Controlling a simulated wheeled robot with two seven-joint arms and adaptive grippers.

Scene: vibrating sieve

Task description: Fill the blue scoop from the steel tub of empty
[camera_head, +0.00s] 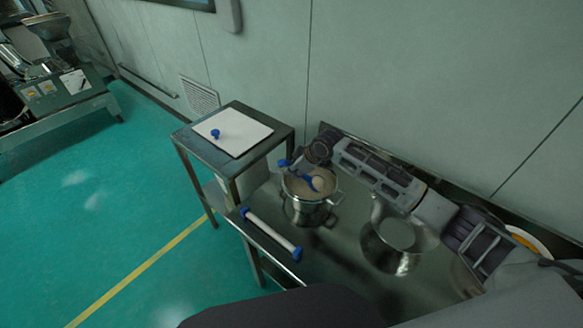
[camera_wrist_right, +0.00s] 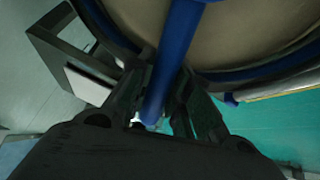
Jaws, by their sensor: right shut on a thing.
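The steel tub (camera_head: 308,213) stands on the lower steel table, holding beige powder. My right gripper (camera_head: 291,167) is above the tub's far rim, shut on the handle of the blue scoop (camera_head: 309,181). The scoop's head is over or in the powder inside the tub; a pale round patch shows at it, but I cannot tell how full it is. In the right wrist view the blue handle (camera_wrist_right: 176,60) runs between the fingers (camera_wrist_right: 163,92), with the powder and a curved rim behind. My left gripper is not in view.
A second steel vessel (camera_head: 392,250) stands right of the tub, under my right arm. A white rod with blue ends (camera_head: 271,234) lies at the table's left edge. A higher steel stand (camera_head: 184,137) carries a white board (camera_head: 245,141) and a small blue item (camera_head: 215,133).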

